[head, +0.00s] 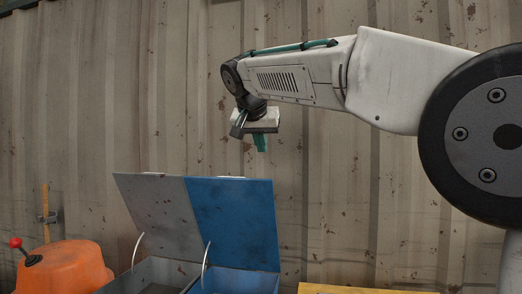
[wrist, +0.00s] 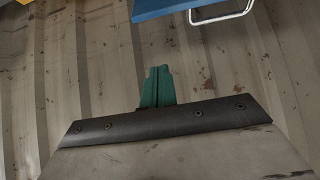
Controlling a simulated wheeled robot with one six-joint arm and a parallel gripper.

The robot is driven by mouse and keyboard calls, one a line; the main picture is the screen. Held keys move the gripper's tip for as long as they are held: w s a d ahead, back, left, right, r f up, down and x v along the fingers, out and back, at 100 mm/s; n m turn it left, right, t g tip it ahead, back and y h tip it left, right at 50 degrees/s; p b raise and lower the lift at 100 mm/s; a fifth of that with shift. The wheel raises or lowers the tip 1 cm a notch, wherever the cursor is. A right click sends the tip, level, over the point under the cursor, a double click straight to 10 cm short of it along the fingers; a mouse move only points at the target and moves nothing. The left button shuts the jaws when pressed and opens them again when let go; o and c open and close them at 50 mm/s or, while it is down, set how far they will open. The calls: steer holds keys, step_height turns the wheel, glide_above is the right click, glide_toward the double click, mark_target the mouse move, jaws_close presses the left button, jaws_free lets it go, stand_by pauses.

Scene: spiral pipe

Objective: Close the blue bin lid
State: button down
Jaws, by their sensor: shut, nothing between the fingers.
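The blue lid (head: 233,222) stands open and upright, leaning back a little, above the blue bin (head: 236,282) in the head view. A pale curved bar (head: 205,262) shows at the lid's left side. My gripper (head: 260,143) is shut and empty, above and behind the lid's top edge, apart from it. In the wrist view my gripper's green fingers (wrist: 157,86) are together, with nothing between them. A blue panel edge (wrist: 180,8) with a pale metal handle (wrist: 222,12) shows at the top of that view, clear of the fingers.
A grey lid (head: 160,212) stands open beside the blue one, over a grey bin (head: 152,275). An orange rounded object (head: 66,268) with a red-knobbed lever stands at left. A corrugated metal wall (head: 90,100) is behind. A yellow surface (head: 345,290) lies at lower right.

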mark_target(262, 179)
steer(key=w+f, duration=0.1)
steer(key=f, duration=0.3)
steer(key=w+f, duration=0.1)
steer(key=f, duration=0.2)
steer(key=shift+w+d, duration=0.3)
steer(key=shift+d, duration=0.05)
steer(key=shift+s+a+f, duration=0.1)
steer(key=shift+s+f, duration=0.1)
steer(key=shift+s, duration=0.1)
